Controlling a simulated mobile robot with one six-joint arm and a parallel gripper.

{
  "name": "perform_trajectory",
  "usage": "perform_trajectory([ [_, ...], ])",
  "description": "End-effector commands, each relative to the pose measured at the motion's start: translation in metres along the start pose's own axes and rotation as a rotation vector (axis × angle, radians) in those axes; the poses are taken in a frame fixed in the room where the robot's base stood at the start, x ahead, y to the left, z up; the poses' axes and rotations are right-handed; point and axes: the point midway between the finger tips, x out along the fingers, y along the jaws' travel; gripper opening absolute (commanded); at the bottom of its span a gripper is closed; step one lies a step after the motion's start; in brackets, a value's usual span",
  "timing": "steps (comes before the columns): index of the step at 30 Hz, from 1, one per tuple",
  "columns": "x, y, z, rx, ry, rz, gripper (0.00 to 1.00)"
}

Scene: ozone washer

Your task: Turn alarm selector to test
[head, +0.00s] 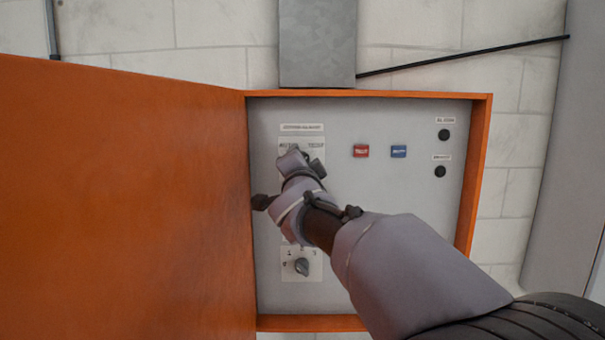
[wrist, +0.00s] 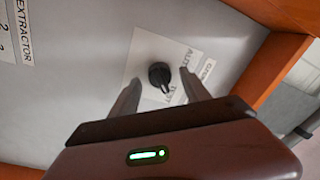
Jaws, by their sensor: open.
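The alarm selector is a black knob (wrist: 159,74) on a white plate, seen in the wrist view with small lettering that seems to read AUTO and TEST. The knob's narrow end points down in the picture, close to the TEST word. My gripper (wrist: 160,79) is open, with one finger on each side of the knob; I cannot tell whether they touch it. In the head view my gripper (head: 304,160) is at the upper left plate (head: 316,143) of the panel and hides the knob.
The panel (head: 400,240) sits inside an orange cabinet (head: 478,180), its door (head: 120,200) open at the left. A lower selector (head: 301,266), red button (head: 361,151), blue button (head: 398,151) and two black buttons (head: 444,134) (head: 440,171) are on it. The cabinet rim stands close at the gripper's side.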

Motion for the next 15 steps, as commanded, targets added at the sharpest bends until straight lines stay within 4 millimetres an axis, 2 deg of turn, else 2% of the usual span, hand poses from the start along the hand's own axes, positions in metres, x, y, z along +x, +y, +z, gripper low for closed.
perform_trajectory([
  [5, -0.048, 0.000, 0.001, 0.000, 0.000, -0.003, 0.55],
  [9, -0.096, -0.001, 0.000, 0.000, -0.001, -0.004, 0.55],
  [15, -0.147, -0.001, 0.000, 0.000, -0.001, -0.003, 0.55],
])
